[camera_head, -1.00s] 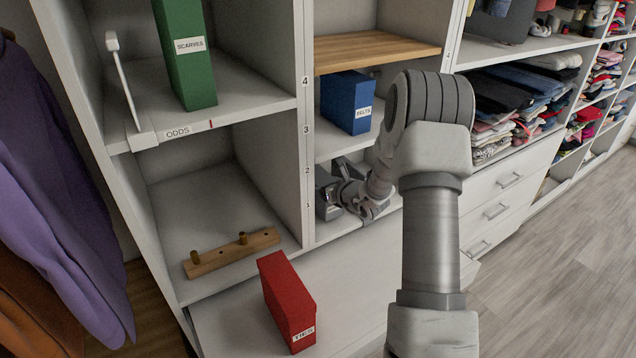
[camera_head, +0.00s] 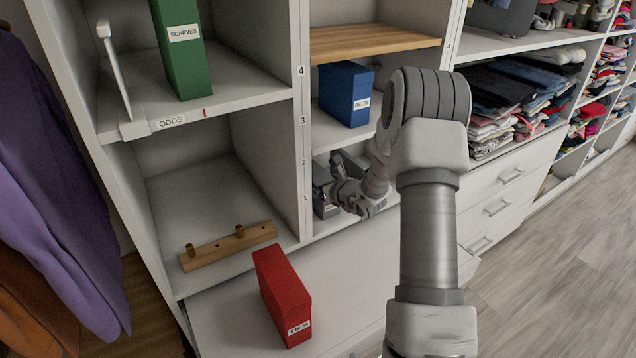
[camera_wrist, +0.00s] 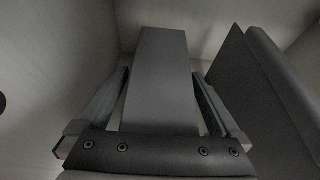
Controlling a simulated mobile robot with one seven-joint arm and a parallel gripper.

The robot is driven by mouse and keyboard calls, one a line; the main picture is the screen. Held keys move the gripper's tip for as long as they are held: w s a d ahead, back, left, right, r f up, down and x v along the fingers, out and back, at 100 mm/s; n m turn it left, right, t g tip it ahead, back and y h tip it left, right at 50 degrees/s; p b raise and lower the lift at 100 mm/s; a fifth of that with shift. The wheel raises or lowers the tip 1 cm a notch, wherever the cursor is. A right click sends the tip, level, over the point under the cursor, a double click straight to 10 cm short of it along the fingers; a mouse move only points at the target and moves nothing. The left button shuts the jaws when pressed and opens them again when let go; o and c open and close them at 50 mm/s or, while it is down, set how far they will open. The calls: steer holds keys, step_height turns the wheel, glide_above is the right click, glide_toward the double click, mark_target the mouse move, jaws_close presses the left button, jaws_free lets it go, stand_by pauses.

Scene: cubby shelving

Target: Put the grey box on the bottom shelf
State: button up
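A grey box (camera_wrist: 158,75) stands between the two fingers of my gripper (camera_wrist: 160,80) in the wrist view. Narrow light gaps show between the fingers and the box's sides, so the gripper looks open around it. In the head view my gripper (camera_head: 338,180) reaches into the low compartment of the narrow middle column, below the blue box. Grey surfaces show around the fingers there, and I cannot clearly separate box from gripper. The box's lower part is hidden in the wrist view.
A second dark grey panel or box (camera_wrist: 262,100) leans close on the right. A blue BELTS box (camera_head: 346,92) stands on the shelf above. A red TIES box (camera_head: 282,295) and a wooden peg rail (camera_head: 229,247) are lower left. A green SCARVES box (camera_head: 180,50) stands upper left.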

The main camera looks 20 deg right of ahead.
steer(key=shift+s+d+r+p, duration=0.1)
steer(key=shift+s+r+p, duration=0.1)
steer(key=shift+r+p, duration=0.1)
steer(key=p+v, duration=0.1)
steer(key=v, duration=1)
steer(key=shift+s, duration=0.25)
